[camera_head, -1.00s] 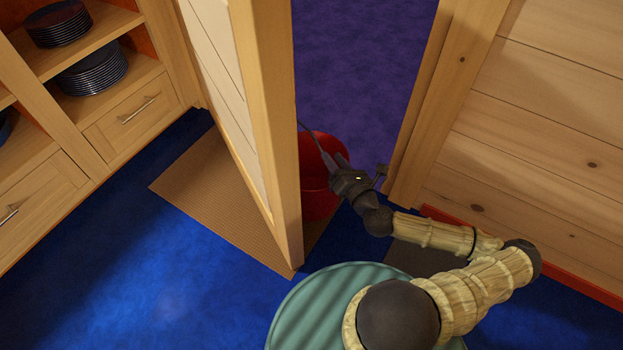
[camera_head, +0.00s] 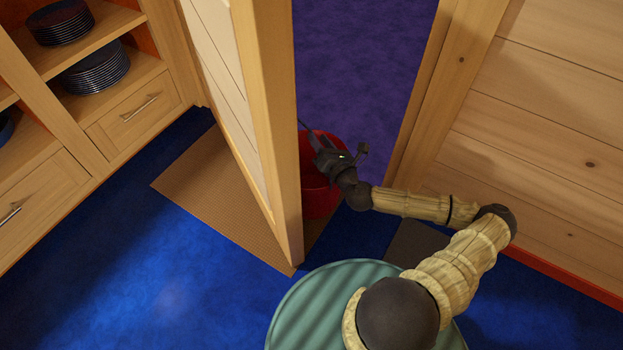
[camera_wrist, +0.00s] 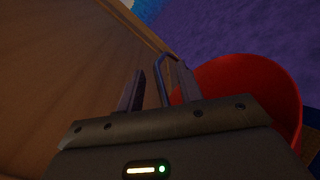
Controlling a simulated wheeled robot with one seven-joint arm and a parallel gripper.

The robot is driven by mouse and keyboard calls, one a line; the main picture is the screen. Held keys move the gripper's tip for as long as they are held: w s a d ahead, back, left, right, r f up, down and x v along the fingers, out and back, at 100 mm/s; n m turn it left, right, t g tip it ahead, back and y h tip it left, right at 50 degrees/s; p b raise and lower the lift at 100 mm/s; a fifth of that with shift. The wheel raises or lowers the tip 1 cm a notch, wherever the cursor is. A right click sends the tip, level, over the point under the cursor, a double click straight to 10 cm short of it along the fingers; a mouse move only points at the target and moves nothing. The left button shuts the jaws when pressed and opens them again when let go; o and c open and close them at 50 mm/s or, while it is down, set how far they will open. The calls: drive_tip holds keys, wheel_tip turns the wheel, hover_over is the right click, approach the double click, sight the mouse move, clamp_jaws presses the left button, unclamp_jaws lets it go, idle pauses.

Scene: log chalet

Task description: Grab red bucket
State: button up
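The red bucket (camera_head: 318,200) stands on the floor in the doorway, partly hidden behind the door edge and my arm. In the wrist view the bucket (camera_wrist: 262,85) is on the right, below my gripper. A thin dark curved handle (camera_wrist: 162,75) rises between the two fingers of my gripper (camera_wrist: 158,85). The fingers are apart, and I cannot tell whether either one touches the handle. In the head view my gripper (camera_head: 320,145) is over the bucket's rim, close to the door edge.
The open wooden door (camera_head: 268,130) stands close on the left of my gripper. The door frame and plank wall (camera_head: 530,130) are on the right. A brown mat (camera_head: 215,190) lies under the door. Shelves with plates (camera_head: 95,70) are at the left. Purple floor (camera_head: 365,60) beyond is clear.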

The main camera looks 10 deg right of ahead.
drive_tip(key=shift+a+x, duration=0.15)
drive_tip(key=shift+x, duration=1)
drive_tip(key=shift+a+x, duration=0.1)
drive_tip(key=shift+x, duration=1.05)
clamp_jaws()
